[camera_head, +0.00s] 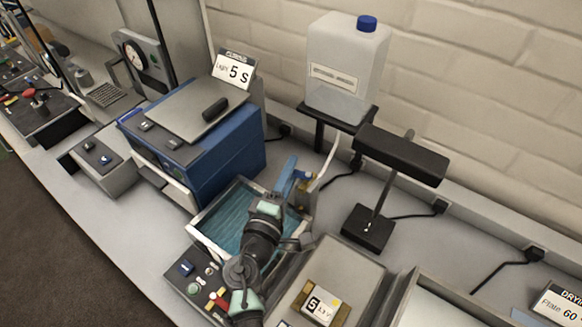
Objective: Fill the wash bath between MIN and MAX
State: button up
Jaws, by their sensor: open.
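The wash bath (198,226) is a light-rimmed open tray holding blue-green liquid with a rippled-looking surface. No MIN or MAX marks can be read, so its level against them is unclear. A tap with a blue lever (286,176) and a brass-coloured body (302,186) stands at the bath's far right corner. A translucent container (345,70) with a blue cap stands on a raised stand behind it. My arm crosses the bath and hides its right part.
A blue box-shaped unit (225,150) with a grey lid adjoins the bath at the left. A black lamp-like fixture (400,155) stands right of the tap. A grey tray (350,270) with a numbered card lies at lower right. Cables run along the wall.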

jog(key=shift+w+d, duration=0.15)
jog(key=shift+w, duration=0.2)
jog(key=shift+c, duration=0.3)
grip_shut()
jog(key=h+b, duration=0.1)
jog(key=m+g+h+b, duration=0.1)
jog(key=b, duration=0.1)
jog(key=shift+w+f+m, duration=0.15)
jog(key=shift+w+m, duration=0.15)
jog(key=shift+w, duration=0.05)
jog(key=shift+w+d+m+g+h+b, duration=0.1)
jog(key=shift+d+m+g+h+b, duration=0.1)
jog(key=shift+m+g+h+b, duration=0.85)
jog(key=shift+r+n+t+h, duration=0.2)
jog(key=shift+n+t+h, duration=0.05)
jog(key=shift+t, duration=0.2)
jog(key=shift+o, duration=0.3)
grip_release()
